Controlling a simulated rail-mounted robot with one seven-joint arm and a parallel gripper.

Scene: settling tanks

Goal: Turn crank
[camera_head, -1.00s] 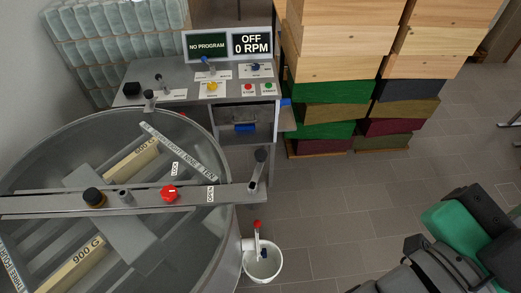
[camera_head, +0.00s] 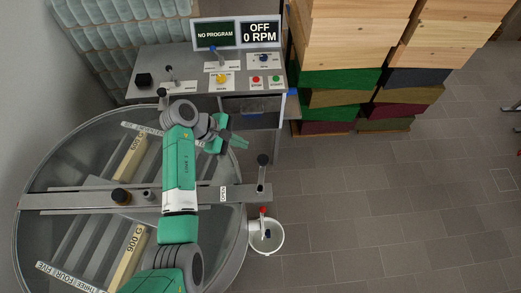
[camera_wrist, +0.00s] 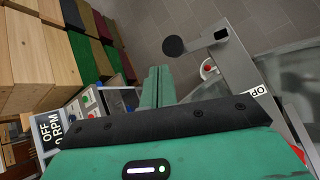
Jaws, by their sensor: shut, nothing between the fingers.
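The crank (camera_head: 261,178) stands at the right end of the grey crossbar over the round tank, with a dark knob on an upright handle. In the wrist view its dark round knob (camera_wrist: 173,46) is above and slightly right of my fingers, with clear space between. My gripper (camera_head: 243,143) is shut and empty, above the tank's right rim, up and left of the crank in the head view. Its green fingers also show together in the wrist view (camera_wrist: 158,72).
The tank (camera_head: 40,170) holds labelled bars. A white bucket (camera_head: 277,242) stands beside it under a red-handled tap. A control desk (camera_head: 150,60) with a display reading OFF 0 RPM is behind. Stacked wooden boxes (camera_head: 340,45) stand right.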

